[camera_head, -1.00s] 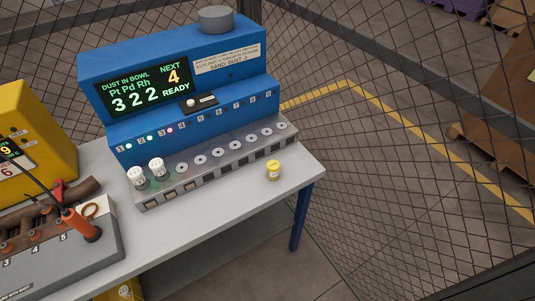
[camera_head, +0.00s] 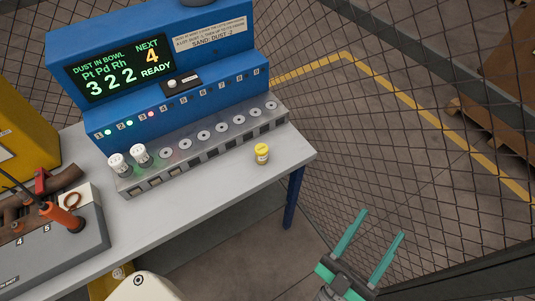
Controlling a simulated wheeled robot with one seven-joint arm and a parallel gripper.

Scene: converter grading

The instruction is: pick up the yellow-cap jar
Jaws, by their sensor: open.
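The yellow-cap jar (camera_head: 262,154) stands upright on the grey table, close to its right end and just in front of the metal rack of the blue machine. It has a yellow lid and a pale label. My gripper (camera_head: 382,223) is at the lower right, beyond the table's right edge. Its two teal fingers are spread apart with nothing between them. It is well apart from the jar, to the right of it and lower in the picture.
The blue machine (camera_head: 170,75) has a metal slot rack (camera_head: 205,150) with two white-capped jars (camera_head: 129,158) at its left end. A grey unit with an orange-handled tool (camera_head: 62,216) stands at the left. Wire mesh fence (camera_head: 400,110) runs behind and right. The table front (camera_head: 200,205) is clear.

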